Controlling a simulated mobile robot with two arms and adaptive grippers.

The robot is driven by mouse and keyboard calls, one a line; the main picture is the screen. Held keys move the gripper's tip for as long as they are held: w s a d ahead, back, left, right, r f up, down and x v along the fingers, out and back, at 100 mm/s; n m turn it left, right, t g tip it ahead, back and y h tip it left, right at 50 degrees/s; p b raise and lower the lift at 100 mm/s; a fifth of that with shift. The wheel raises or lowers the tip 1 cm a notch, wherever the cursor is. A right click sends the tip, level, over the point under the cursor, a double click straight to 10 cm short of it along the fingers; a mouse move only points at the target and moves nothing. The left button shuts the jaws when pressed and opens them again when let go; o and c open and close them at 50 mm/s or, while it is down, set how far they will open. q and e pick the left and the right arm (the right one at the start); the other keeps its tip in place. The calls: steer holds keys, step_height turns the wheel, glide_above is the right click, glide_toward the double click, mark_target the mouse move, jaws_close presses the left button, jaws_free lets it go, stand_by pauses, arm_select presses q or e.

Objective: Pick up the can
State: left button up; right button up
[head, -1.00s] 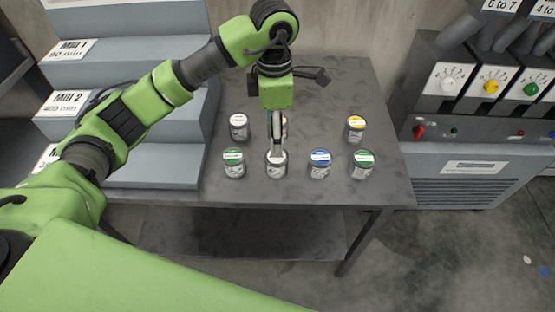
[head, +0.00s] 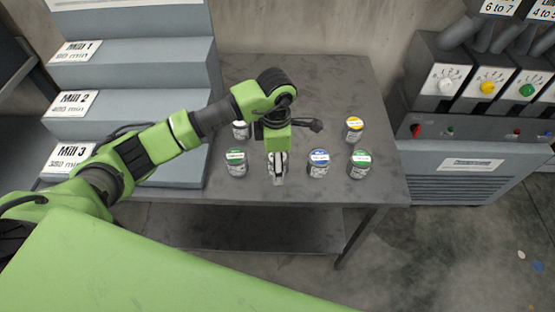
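Several small paint cans stand on the grey metal table. My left gripper (head: 278,178) points down at the front-row can (head: 270,167), which is mostly hidden behind its fingers. I cannot tell whether the fingers are around this can or touching it, nor how far apart they are. To its left stands a green-lidded can (head: 235,162); to its right, a blue-lidded can (head: 318,163) and another green-lidded can (head: 360,164). In the back row are a white-lidded can (head: 240,130), partly covered by my arm, and a yellow-lidded can (head: 354,129). My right gripper is not in view.
The table (head: 330,85) has bare room behind the cans and at its front edge. Stepped grey shelves (head: 150,105) with Mill 1, 2 and 3 labels stand at the left. A control cabinet (head: 450,130) with coloured knobs stands at the right.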

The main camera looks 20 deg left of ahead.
arm_select(q)
steer(key=c, duration=1.3)
steer(key=shift+c, duration=0.2)
steer(key=shift+r, duration=0.1)
